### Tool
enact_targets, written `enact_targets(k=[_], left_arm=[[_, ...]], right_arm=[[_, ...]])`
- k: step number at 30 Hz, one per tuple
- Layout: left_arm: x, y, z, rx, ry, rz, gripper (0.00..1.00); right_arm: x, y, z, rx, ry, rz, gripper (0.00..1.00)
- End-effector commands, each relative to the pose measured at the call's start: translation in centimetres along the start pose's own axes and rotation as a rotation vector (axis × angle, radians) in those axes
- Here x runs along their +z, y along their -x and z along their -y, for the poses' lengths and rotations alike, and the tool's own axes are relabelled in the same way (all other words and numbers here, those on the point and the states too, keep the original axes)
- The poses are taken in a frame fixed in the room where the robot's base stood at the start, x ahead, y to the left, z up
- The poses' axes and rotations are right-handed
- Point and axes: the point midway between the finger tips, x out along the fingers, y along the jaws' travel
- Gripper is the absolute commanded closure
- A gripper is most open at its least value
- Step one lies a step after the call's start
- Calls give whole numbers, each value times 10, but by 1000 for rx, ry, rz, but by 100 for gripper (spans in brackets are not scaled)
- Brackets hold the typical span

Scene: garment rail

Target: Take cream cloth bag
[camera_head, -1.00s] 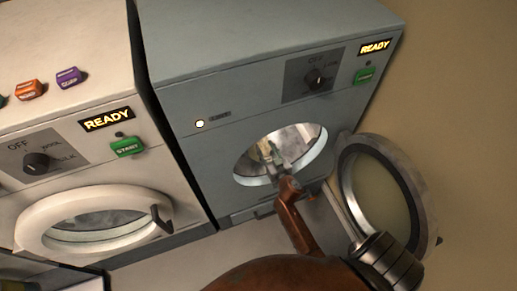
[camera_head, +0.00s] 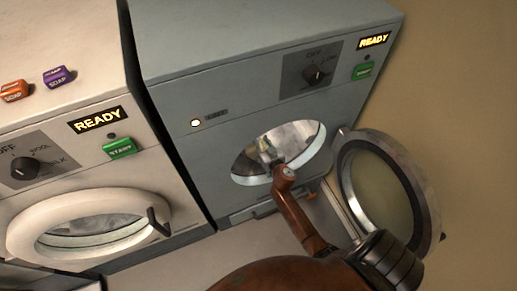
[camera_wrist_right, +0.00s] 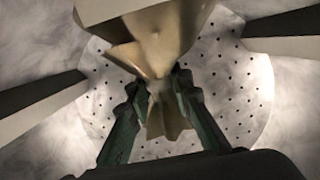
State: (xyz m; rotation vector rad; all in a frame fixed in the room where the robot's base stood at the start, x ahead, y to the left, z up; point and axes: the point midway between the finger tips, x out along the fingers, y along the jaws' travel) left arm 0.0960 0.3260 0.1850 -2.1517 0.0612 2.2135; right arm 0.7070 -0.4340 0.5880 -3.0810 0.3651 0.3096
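The cream cloth bag (camera_wrist_right: 165,32) fills the upper middle of the right wrist view. It narrows between the two dark green fingers of my right gripper (camera_wrist_right: 158,88) and flares out below them, so the gripper is shut on the gathered cloth. Around it is the grey drum with its perforated back wall (camera_wrist_right: 235,95). In the head view my right arm reaches to the open round doorway (camera_head: 308,150) of the grey-blue washing machine (camera_head: 235,80). The gripper and bag are small and mostly hidden there behind the forearm. My left gripper is not in view.
The machine's round door (camera_head: 385,195) hangs open on the right, close to my right arm. A white washing machine (camera_head: 60,150) with its door shut stands at left. A plain beige wall (camera_head: 470,120) is at right.

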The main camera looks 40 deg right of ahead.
Motion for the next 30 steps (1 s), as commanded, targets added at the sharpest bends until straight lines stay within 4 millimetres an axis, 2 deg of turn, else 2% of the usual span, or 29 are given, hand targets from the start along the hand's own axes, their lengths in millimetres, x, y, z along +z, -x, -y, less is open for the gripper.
enact_targets(k=[8,30], left_arm=[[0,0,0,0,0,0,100],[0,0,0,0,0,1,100]], right_arm=[[0,0,1,-1,0,0,100],[-1,0,1,-2,0,-2,100]])
